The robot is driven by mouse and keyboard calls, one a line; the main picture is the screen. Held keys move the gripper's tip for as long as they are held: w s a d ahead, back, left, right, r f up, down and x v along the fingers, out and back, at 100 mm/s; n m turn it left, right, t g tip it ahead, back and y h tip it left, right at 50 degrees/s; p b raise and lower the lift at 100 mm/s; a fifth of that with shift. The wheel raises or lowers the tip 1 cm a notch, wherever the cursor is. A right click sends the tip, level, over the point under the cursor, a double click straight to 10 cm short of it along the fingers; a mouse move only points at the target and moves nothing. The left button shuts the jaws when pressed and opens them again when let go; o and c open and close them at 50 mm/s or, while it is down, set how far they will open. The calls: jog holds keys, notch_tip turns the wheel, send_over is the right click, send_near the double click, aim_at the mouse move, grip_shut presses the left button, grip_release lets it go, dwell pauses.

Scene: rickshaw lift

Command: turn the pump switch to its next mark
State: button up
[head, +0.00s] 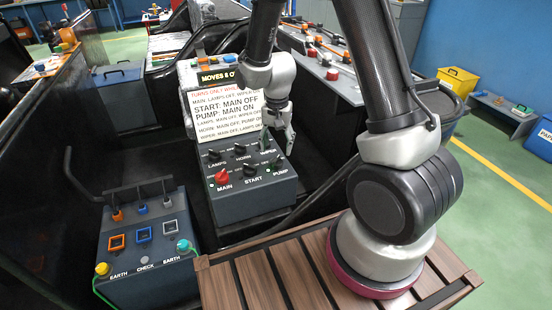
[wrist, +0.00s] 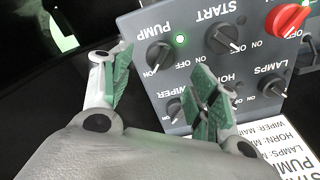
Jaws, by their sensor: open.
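The dark pump switch (wrist: 158,56) sits on the grey switch box (head: 262,195), under the PUMP label in the wrist view. A lit green lamp (wrist: 180,39) is beside it. In the head view my gripper (head: 278,142) is over the box's right back part, near the pump switch.
The red main switch (wrist: 288,18) and start switch (wrist: 225,38) share the pump switch's row. The wiper switch (wrist: 174,108) and lamps switch (wrist: 272,88) are in the other row. A printed sign (head: 222,103) stands behind the box. An earth-check box (head: 145,255) is at left.

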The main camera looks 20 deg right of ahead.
aim_at(277, 159)
notch_tip(277, 159, down, 6)
jog(key=shift+f, duration=0.15)
jog(key=c, duration=1)
